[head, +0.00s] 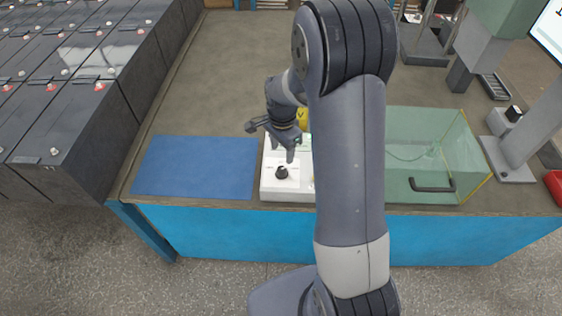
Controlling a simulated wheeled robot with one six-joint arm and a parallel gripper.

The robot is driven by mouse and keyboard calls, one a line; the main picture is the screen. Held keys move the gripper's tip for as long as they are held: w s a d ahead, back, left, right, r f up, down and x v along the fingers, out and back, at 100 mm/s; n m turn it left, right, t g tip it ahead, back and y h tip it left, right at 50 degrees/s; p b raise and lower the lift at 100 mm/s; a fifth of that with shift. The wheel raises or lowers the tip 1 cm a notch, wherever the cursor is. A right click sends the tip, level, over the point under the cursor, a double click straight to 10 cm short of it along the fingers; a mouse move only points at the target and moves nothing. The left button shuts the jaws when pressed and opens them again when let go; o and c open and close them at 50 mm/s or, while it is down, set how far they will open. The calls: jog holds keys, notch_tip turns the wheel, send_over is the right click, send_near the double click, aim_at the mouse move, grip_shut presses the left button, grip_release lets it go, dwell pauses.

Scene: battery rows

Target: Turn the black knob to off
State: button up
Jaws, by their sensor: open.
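The black knob (281,172) stands on top of a white box (271,188) near the front edge of the bench. Its pointer direction is too small to read. My gripper (272,141) is open and empty, above and just behind the knob, apart from it as far as I can tell. One finger reaches out to the left and another points down toward the knob. My arm hides the right part of the white box.
A blue mat (195,166) lies left of the white box. A clear green-tinted case (410,165) with a black handle stands to the right. A yellow object (302,117) is behind the gripper. Rows of black batteries (62,130) fill the left. The bench's back left is clear.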

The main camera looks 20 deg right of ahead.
aim_at(282, 169)
notch_tip(282, 169, down, 8)
jog(key=shift+f+p, duration=0.25)
jog(key=shift+p, duration=0.2)
jog(key=c, duration=1)
